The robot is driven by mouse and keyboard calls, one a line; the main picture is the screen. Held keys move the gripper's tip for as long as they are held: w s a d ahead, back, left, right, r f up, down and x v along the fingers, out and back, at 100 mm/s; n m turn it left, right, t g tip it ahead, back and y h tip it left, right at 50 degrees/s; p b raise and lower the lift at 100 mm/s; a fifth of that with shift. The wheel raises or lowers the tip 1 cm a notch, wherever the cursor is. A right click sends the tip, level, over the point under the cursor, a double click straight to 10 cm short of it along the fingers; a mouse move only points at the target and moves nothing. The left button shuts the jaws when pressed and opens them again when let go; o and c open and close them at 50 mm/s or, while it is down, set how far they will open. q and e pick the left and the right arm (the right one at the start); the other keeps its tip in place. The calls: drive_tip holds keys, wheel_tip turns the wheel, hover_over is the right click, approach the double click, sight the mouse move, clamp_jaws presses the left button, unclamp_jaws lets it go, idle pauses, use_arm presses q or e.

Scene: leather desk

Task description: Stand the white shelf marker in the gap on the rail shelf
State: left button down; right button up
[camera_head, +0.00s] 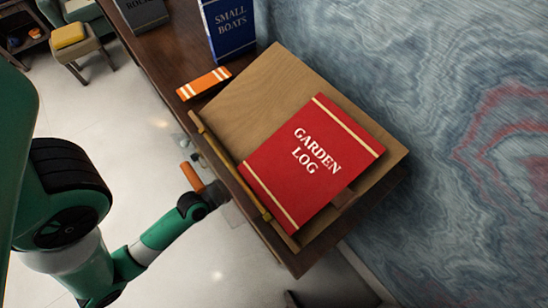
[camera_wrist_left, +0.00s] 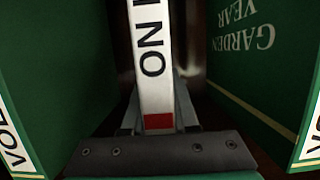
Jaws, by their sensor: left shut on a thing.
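The white shelf marker (camera_wrist_left: 151,62) shows in the left wrist view, with black letters including "NO" and a red patch at its near end. My left gripper (camera_wrist_left: 157,85) is shut on it. The marker is between a green book on the left (camera_wrist_left: 65,70) and a green book reading "GARDEN YEAR" on the right (camera_wrist_left: 255,65), with dark space on both sides. I cannot tell whether its far end touches the shelf. In the head view the left arm reaches to the desk's front edge, and its fingers and the marker are hidden there. My right gripper is not in view.
A sloped wooden board (camera_head: 255,92) with a front lip carries a red "GARDEN LOG" book (camera_head: 310,160) on the desk. An orange striped book (camera_head: 204,83) and a blue "SMALL BOATS" book (camera_head: 230,28) are behind it. A marbled wall (camera_head: 440,90) closes the right side.

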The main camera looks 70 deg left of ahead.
use_arm(q)
drive_tip(key=shift+s+d+f, duration=0.1)
drive_tip(key=shift+s+f, duration=0.4)
drive_tip(key=shift+f, duration=0.3)
drive_tip(key=c, duration=0.7)
unclamp_jaws()
drive_tip(key=shift+s, duration=0.1)
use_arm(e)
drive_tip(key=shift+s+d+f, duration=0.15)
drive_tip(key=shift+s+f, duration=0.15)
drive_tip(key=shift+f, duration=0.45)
